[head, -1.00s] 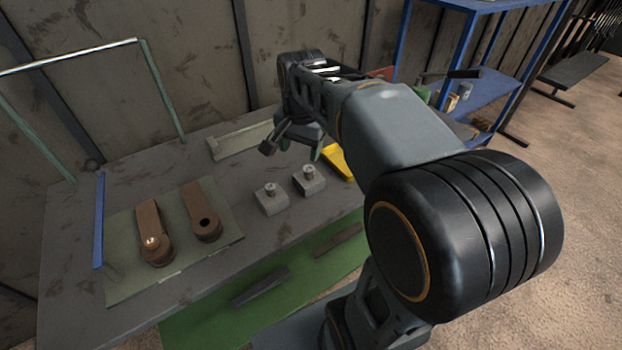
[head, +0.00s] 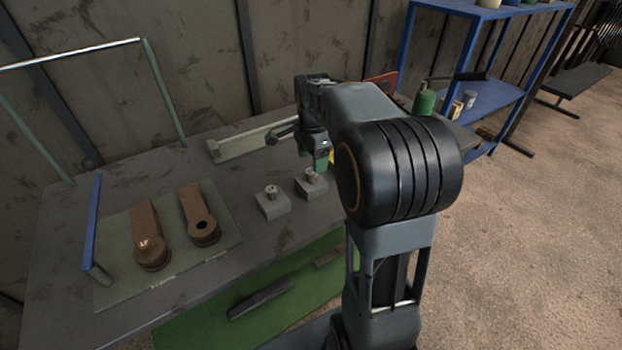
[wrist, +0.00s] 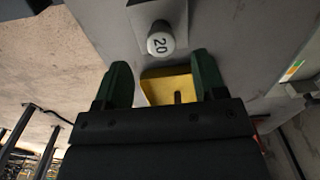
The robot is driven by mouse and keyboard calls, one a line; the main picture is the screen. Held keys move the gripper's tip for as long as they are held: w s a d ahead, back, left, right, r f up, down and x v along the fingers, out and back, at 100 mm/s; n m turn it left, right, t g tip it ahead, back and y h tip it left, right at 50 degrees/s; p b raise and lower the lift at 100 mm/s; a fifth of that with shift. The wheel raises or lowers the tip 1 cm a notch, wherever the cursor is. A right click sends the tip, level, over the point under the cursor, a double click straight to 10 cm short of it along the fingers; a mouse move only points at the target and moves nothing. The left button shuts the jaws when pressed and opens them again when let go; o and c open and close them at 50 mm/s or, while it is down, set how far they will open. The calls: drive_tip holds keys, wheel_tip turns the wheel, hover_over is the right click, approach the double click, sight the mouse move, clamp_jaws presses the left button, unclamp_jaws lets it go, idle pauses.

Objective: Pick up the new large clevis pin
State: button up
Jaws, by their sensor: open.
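Two pale pins stand upright in grey blocks on the bench. The left pin (head: 271,191) sits in one block (head: 273,207), and the right pin (head: 311,175) sits in another, close to my gripper. In the wrist view one round pin head marked "20" (wrist: 160,43) rises from a grey block (wrist: 150,14), just beyond my fingertips. It looks like the right pin. My gripper (wrist: 162,80) is open, with green fingers apart and no pin between them. In the head view its green finger (head: 323,158) shows just above and right of the right pin.
A yellow tray (wrist: 165,86) shows between and below my fingers. Two rusty links lie on a green mat (head: 112,285); the left link (head: 148,235) has a copper-coloured pin, the right link (head: 199,215) an open hole. A blue shelf (head: 490,103) stands at right.

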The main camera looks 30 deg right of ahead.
sight(311, 171)
drive_tip(key=shift+a+f, duration=0.15)
drive_tip(key=shift+f, duration=2.45)
drive_tip(key=c, duration=1.1)
drive_tip(key=shift+r, duration=0.1)
